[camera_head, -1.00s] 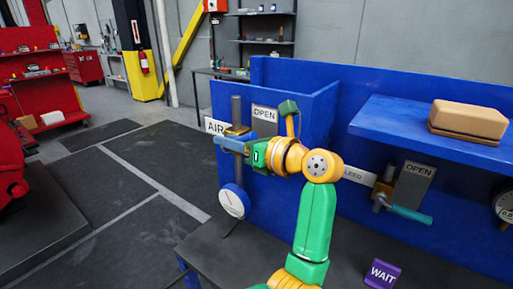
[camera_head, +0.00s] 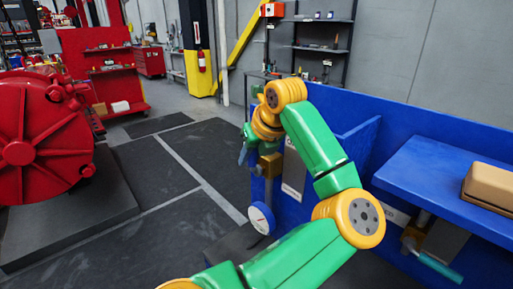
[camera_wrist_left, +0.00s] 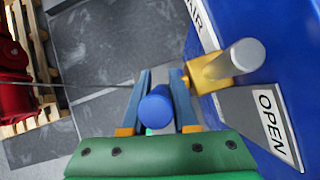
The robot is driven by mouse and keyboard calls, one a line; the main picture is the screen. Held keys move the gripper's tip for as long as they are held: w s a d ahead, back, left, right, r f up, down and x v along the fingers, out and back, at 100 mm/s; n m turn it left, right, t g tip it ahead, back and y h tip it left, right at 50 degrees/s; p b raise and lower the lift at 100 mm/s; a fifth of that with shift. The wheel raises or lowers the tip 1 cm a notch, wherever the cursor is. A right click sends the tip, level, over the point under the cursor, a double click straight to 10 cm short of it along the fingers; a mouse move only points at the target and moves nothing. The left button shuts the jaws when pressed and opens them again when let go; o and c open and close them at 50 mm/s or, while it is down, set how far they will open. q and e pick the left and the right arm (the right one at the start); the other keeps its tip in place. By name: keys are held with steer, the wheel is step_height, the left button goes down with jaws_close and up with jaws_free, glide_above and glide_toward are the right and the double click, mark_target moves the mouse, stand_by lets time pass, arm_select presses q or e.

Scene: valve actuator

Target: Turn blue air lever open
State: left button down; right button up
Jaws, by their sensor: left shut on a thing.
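The blue air lever (camera_wrist_left: 157,107) shows in the left wrist view with its round end facing the camera. It lies between the two blue-grey fingers of my left gripper (camera_wrist_left: 160,92), which is shut on it. In the head view the gripper is mostly hidden behind my orange wrist joint, and a short blue piece (camera_head: 243,154) shows beside the valve; I cannot tell if it is lever or finger. The brass valve body (camera_wrist_left: 210,73) sits on a grey pipe (camera_wrist_left: 243,57), and also shows in the head view (camera_head: 270,164). My right gripper is not in view.
An OPEN plate (camera_wrist_left: 272,122) is beside the valve on the blue panel. A round gauge (camera_head: 262,217) is below the valve. A blue shelf (camera_head: 425,175) holds a tan box (camera_head: 489,187); a teal lever (camera_head: 438,266) is below it.

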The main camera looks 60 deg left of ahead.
arm_select(q)
steer(key=shift+a+r+h+p, duration=0.2)
steer(key=shift+a+h+p, duration=0.2)
steer(key=shift+h, duration=0.2)
steer(key=shift+s+f, duration=0.1)
steer(key=c, duration=1)
jaws_free()
steer(key=shift+c, duration=0.2)
steer(key=shift+o, duration=0.3)
steer(key=shift+f, duration=0.1)
steer(key=b+v, duration=0.1)
steer(key=v, duration=0.6)
steer(key=shift+r, duration=0.2)
steer(key=shift+a+f, duration=0.1)
